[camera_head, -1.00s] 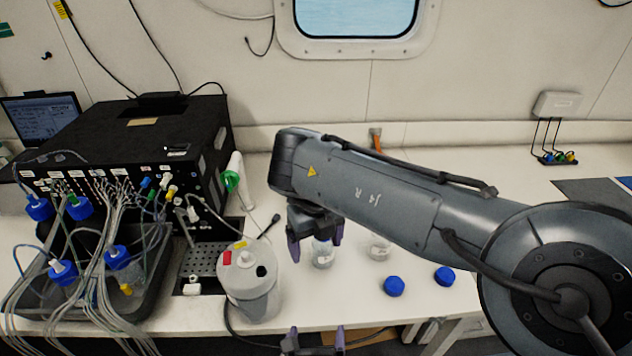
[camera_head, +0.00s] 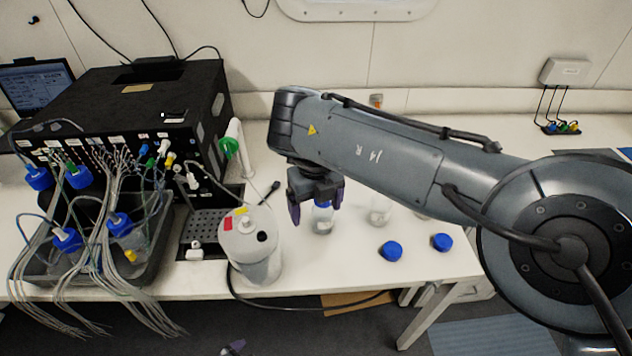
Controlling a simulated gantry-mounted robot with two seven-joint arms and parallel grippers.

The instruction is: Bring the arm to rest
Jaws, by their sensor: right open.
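My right gripper (camera_head: 316,205) points down over the bench, its dark purple fingers spread apart. A small clear bottle (camera_head: 323,224) stands upright on the bench just beneath and behind it; its top is partly hidden by the gripper, and I cannot tell whether they touch. My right arm (camera_head: 390,150) stretches in from the right across the middle of the view. A small part of my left gripper (camera_head: 233,347) shows at the bottom edge, below the bench front; its opening cannot be made out.
Another clear bottle (camera_head: 379,212) and two blue caps (camera_head: 391,251) (camera_head: 441,242) are on the white bench (camera_head: 330,265). A white canister (camera_head: 250,245) stands left of the gripper. Further left are a black instrument (camera_head: 130,110) and a tray (camera_head: 170,245) of tubed bottles.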

